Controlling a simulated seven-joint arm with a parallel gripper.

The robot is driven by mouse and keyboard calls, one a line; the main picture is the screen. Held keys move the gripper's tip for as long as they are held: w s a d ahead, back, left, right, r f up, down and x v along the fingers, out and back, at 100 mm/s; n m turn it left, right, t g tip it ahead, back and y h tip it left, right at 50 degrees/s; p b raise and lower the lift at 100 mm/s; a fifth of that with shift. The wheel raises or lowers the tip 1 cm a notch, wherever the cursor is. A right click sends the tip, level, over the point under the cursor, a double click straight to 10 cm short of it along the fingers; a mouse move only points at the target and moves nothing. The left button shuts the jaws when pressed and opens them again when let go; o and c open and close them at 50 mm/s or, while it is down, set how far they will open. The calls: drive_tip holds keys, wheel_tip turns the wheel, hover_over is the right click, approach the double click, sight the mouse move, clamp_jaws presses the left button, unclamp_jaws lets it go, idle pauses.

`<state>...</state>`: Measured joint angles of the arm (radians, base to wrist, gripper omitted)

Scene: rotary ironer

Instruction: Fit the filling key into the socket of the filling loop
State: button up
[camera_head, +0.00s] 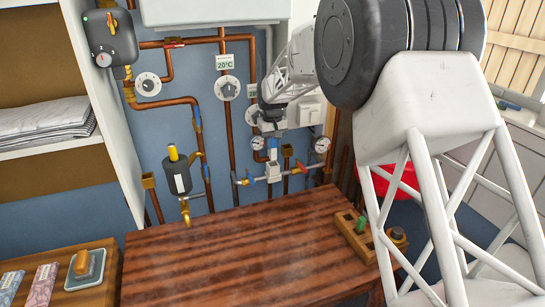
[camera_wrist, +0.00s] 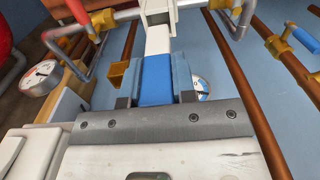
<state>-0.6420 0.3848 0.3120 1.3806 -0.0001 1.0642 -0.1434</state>
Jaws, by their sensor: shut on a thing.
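The filling key (camera_wrist: 157,80) has a blue part and a white shaft. My gripper (camera_wrist: 157,85) is shut on the blue part, one finger on each side. In the head view my gripper (camera_head: 272,138) points down above the filling loop (camera_head: 273,173), low on the blue wall between two gauges. The loop's pale socket block (camera_wrist: 160,8) is at the top of the wrist view, in line with the white shaft. The shaft's far end meets or overlaps the block in the picture; I cannot tell how deep it sits. The key is small and hard to separate from the loop in the head view.
Copper pipes and round gauges (camera_head: 322,144) surround the loop closely. A brown wooden table (camera_head: 230,250) stands below, mostly bare. A wooden holder (camera_head: 350,232) with a green peg (camera_head: 361,223) sits at its right. A black vessel (camera_head: 177,178) hangs at the left.

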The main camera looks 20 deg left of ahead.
sight(273, 156)
drive_tip(key=shift+f, duration=0.35)
drive_tip(key=shift+f, duration=0.1)
drive_tip(key=shift+f, duration=2.45)
drive_tip(key=shift+f, duration=0.1)
drive_tip(key=o, duration=0.9)
wheel_tip(273, 156, up, 12)
drive_tip(key=shift+r, duration=0.1)
